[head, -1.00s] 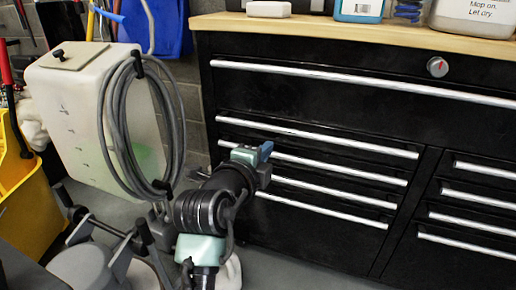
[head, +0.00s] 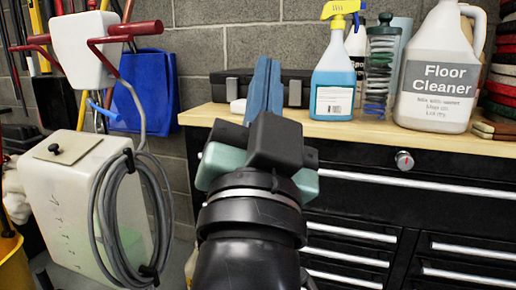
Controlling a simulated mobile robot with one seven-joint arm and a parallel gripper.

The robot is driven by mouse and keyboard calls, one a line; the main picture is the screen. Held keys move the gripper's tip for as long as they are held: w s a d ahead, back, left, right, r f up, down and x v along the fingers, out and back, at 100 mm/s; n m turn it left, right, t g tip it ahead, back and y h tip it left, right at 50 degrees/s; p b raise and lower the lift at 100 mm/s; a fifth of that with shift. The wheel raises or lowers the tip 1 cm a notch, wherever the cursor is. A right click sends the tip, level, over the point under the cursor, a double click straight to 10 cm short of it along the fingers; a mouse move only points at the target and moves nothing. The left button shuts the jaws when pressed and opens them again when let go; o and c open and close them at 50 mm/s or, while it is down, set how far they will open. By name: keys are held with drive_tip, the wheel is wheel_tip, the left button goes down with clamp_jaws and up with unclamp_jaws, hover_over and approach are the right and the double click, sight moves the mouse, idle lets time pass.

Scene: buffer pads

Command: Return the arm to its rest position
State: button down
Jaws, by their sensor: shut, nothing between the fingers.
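My gripper (head: 264,75) is in the middle of the head view, at the end of my raised black arm. Its two blue fingers point up and lie close together, shut with nothing between them. The wrist, with its black and pale green housing, hides part of the cabinet front and the worktop edge. In the picture the fingertips overlap the grey block wall and a black case (head: 296,88) on the worktop.
The wooden worktop (head: 345,128) bears a spray bottle (head: 333,85), a floor cleaner jug (head: 436,75), and other items. Black drawers (head: 360,205) stand below. A white tank (head: 75,190) with a coiled hose (head: 100,225) is at left, a yellow bucket (head: 10,262) at the left edge.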

drive_tip(key=s+r+n+t+y+p, duration=0.2)
drive_tip(key=s+r+n+t+y, duration=0.1)
drive_tip(key=s+r+n, duration=0.4)
wheel_tip(320, 180, up, 38)
drive_tip(key=m+p, duration=0.1)
drive_tip(key=p, duration=3.5)
drive_tip(key=shift+s+a+f, duration=0.25)
drive_tip(key=shift+s+a, duration=0.05)
drive_tip(key=shift+a, duration=0.15)
drive_tip(key=c, duration=1.6)
unclamp_jaws()
drive_tip(key=shift+r+p, duration=0.3)
drive_tip(key=shift+p, duration=0.15)
drive_tip(key=c, duration=0.8)
unclamp_jaws()
drive_tip(key=shift+c, duration=0.2)
drive_tip(key=shift+o, duration=0.2)
drive_tip(key=shift+d, duration=0.1)
